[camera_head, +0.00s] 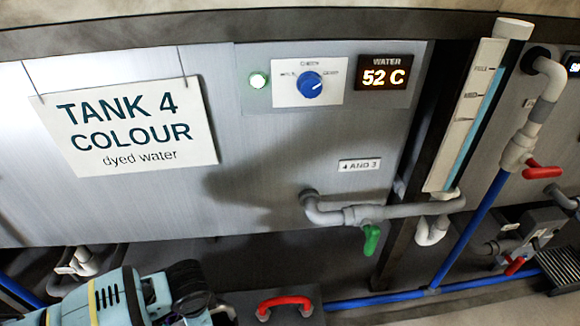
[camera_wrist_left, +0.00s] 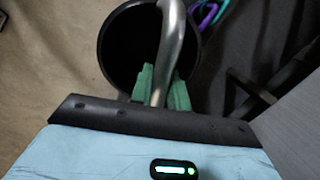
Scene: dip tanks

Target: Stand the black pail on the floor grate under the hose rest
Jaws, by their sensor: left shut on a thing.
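The black pail (camera_wrist_left: 104,52) shows in the left wrist view, seen from above with its dark round opening toward the camera. Its grey metal handle (camera_wrist_left: 171,42) crosses the opening. My left gripper (camera_wrist_left: 164,84) has green fingers shut on this handle, with the pail beyond the fingertips. I cannot tell whether the pail touches the floor. In the head view, the pail and the left fingertips are not visible. A dark slatted grate (camera_head: 562,264) shows low at the right edge, partly cut off. I cannot make out a hose rest. My right gripper is not in view.
The Tank 4 front (camera_head: 265,130) fills the head view, with a grey pipe (camera_head: 395,211) and green valve handle (camera_head: 371,240) sticking out. A blue pipe (camera_head: 375,302) runs low along it. A red handle (camera_head: 285,302) sits at the bottom. Purple and green loops (camera_wrist_left: 209,14) lie beyond the pail.

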